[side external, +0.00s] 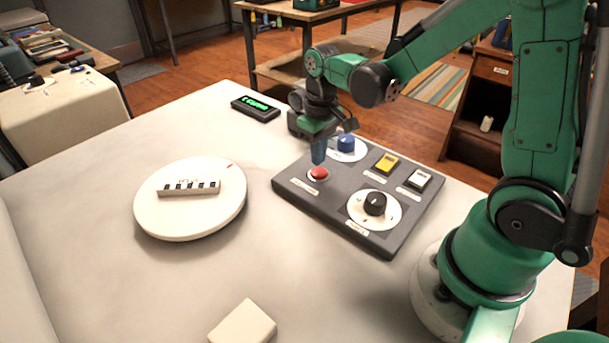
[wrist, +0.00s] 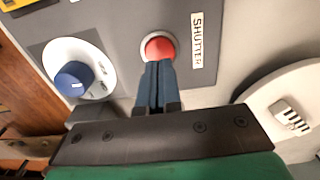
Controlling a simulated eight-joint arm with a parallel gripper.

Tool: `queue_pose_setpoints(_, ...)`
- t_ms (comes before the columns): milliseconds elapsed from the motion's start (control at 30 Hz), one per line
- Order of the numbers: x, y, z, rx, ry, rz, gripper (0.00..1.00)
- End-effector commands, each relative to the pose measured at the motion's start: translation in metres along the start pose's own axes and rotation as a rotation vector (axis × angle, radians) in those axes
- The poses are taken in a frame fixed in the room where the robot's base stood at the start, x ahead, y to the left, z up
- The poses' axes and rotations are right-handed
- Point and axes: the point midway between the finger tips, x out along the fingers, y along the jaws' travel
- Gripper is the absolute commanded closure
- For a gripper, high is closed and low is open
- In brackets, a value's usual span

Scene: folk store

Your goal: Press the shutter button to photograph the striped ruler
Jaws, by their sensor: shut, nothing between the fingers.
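The red shutter button (side external: 318,173) is on the near-left part of the dark control panel (side external: 290,190). In the wrist view the red button (wrist: 159,47) has a label reading SHUTTER beside it. My gripper (side external: 318,161) is shut and empty, pointing down with its blue tips just above or at the button; I cannot tell whether they touch. Its fingertips (wrist: 157,68) cover the button's lower edge in the wrist view. The striped ruler (side external: 189,188), a short black-and-white block, lies on the round white turntable (side external: 190,222) left of the panel; it also shows in the wrist view (wrist: 291,116).
The panel also carries a blue knob (side external: 346,142), a yellow switch (side external: 386,163), a white switch (side external: 418,180) and a black knob (side external: 375,203). A small green-lit display (side external: 256,108) sits behind. A cream block (side external: 242,324) lies near the front.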

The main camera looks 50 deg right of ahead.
Motion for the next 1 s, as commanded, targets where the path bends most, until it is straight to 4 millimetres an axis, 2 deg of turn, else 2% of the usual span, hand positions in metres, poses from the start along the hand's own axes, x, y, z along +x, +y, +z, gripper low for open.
queue_pose_setpoints(200,-0.031,0.000,0.001,-0.001,-0.004,-0.001,1.00)
queue_pose_setpoints(400,-0.046,0.000,0.001,-0.001,-0.006,-0.002,1.00)
queue_pose_setpoints(1000,-0.050,0.000,0.001,-0.001,-0.006,-0.002,1.00)
